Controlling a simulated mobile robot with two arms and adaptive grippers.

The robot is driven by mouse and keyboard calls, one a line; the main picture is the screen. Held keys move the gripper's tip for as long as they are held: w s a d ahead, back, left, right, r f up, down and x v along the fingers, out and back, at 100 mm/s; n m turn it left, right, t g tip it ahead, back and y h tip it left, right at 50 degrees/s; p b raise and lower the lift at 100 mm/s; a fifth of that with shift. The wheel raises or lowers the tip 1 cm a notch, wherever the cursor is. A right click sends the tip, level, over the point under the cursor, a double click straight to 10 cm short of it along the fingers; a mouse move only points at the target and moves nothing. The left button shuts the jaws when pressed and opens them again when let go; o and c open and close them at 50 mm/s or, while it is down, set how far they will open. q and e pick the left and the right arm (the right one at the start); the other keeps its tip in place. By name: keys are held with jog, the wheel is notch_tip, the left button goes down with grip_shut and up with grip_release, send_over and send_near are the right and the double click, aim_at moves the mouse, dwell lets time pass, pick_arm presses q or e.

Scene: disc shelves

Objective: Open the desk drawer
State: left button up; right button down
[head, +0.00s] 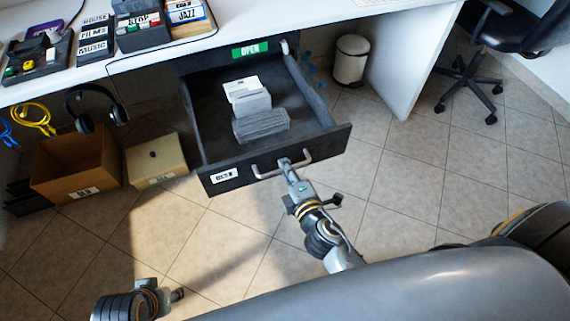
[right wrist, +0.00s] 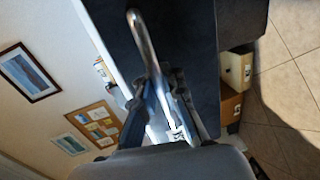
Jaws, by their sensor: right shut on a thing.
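The desk drawer (head: 215,130) is dark grey and stands pulled out far from under the white desk (head: 330,12). A stack of white cards or papers (head: 246,92) and a grey block-like stack (head: 261,124) lie inside it. My right gripper (head: 287,166) is shut on the metal bar handle (head: 304,156) on the drawer front. In the right wrist view the handle (right wrist: 140,35) runs down between the fingers. My left gripper (head: 177,295) is low at the bottom left, away from the drawer, and its fingers are too small to read.
A cardboard box (head: 72,168) and a beige box (head: 156,161) stand on the floor left of the drawer. Headphones (head: 87,112) hang at the desk edge. A white bin (head: 350,60) and an office chair (head: 480,50) are to the right. Floor before the drawer is clear.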

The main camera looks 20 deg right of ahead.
pick_arm(q)
jog(key=shift+s+r, duration=0.1)
jog(key=shift+s, duration=0.05)
pick_arm(e)
jog(key=shift+s+r, duration=0.1)
jog(key=shift+s, duration=0.05)
jog(key=c, duration=1.4)
grip_release()
pick_arm(q)
jog(key=shift+s, duration=0.1)
jog(key=shift+f, duration=0.2)
jog(key=shift+r, duration=0.1)
pick_arm(e)
jog(key=v, duration=0.7)
jog(key=shift+s, duration=0.3)
